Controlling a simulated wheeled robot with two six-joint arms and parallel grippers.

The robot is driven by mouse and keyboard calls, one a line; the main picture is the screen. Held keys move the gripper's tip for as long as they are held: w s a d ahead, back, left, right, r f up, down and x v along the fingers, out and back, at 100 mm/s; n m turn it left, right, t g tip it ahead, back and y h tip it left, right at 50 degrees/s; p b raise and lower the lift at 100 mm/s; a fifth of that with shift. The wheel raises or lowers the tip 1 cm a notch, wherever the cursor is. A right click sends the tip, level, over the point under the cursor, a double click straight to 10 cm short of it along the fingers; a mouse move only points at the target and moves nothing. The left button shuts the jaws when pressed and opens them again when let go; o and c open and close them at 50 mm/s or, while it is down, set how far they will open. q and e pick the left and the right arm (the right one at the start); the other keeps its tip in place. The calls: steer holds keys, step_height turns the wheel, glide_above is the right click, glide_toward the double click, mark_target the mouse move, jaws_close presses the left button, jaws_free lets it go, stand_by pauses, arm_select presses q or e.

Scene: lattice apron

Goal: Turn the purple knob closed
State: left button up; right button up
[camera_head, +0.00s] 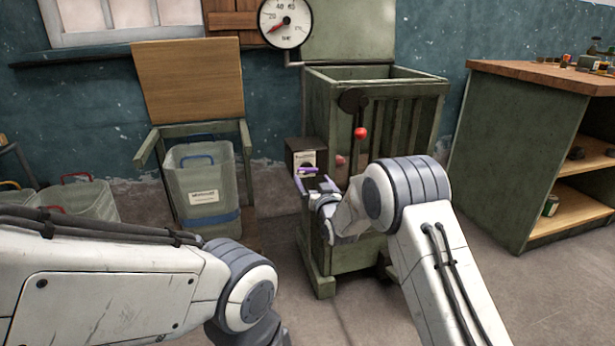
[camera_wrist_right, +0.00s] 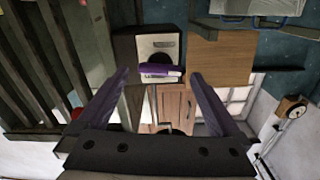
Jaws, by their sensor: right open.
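The purple knob (camera_head: 309,170) is a short bar on the pale plate of a small dark box (camera_head: 293,146), at the left side of a green slatted cabinet. In the right wrist view the knob (camera_wrist_right: 161,70) lies crosswise, near the middle. My right gripper (camera_head: 314,184) is open, its purple-grey fingers pointing at the box. In the wrist view its fingertips (camera_wrist_right: 160,76) stand left and right of the knob, with a gap on each side. I cannot tell how deep the knob sits between them. My left arm shows at lower left; its gripper is out of view.
The green slatted cabinet (camera_head: 318,110) has a lever with a red ball (camera_head: 360,133). A round gauge (camera_head: 285,22) hangs above. A clear bin (camera_head: 203,180) stands on a wooden-backed seat to the left. A workbench (camera_head: 540,78) stands at right, with bare floor before it.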

mark_target(307, 173)
steer(key=shift+b+x, duration=0.6)
steer(key=shift+x, duration=2.25)
steer(key=c, duration=1.2)
